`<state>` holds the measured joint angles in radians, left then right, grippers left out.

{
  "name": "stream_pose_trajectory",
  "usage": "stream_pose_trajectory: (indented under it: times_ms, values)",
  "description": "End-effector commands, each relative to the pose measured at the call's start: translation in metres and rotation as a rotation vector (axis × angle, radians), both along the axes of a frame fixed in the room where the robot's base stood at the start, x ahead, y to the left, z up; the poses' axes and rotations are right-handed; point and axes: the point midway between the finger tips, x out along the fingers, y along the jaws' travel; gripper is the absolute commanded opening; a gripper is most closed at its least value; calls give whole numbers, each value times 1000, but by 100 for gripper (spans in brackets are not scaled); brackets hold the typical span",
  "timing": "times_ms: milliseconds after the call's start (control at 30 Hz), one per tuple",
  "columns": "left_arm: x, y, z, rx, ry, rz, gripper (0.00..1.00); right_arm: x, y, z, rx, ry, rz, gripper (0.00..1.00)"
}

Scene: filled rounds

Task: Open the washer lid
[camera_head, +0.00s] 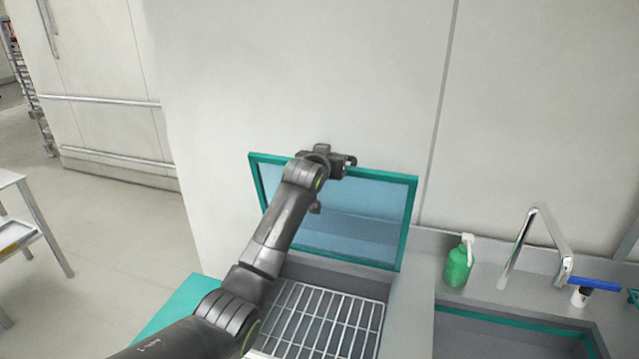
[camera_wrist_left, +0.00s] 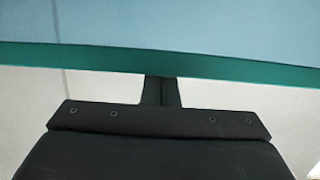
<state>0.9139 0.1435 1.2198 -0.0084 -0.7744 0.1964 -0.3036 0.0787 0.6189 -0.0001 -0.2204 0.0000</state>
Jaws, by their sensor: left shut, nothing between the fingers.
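The washer lid (camera_head: 368,210) is a bluish see-through panel in a teal frame. It stands raised and steeply tilted at the back of the washer opening, close to the wall. My left arm reaches across the opening, and my left gripper (camera_head: 340,162) is at the lid's top edge. In the left wrist view, the lid's teal edge (camera_wrist_left: 230,68) runs across the picture, and the shut, empty left gripper (camera_wrist_left: 161,90) meets it. The fingertips are hidden by the edge; I cannot tell whether they touch it. My right gripper is not in view.
A wire rack (camera_head: 325,320) lies in the opening below the lid. To the right are a green pump bottle (camera_head: 459,265), a faucet (camera_head: 535,240), a sink with a teal rim (camera_head: 510,322) and a blue-handled tool (camera_head: 594,284). A metal table (camera_head: 32,210) stands at the far left.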

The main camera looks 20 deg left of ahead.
Motion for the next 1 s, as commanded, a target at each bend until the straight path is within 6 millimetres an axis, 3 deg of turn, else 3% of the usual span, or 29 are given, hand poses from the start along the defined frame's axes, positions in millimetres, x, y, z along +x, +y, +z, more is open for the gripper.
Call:
stream_pose_trajectory:
  times_ms: [200,400,1000]
  values:
    - [27,0,4,2,-5,2,0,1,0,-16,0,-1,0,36]
    - [40,0,8,0,-5,3,0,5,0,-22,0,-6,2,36]
    - [43,1,14,-1,-5,2,0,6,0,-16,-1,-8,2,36]
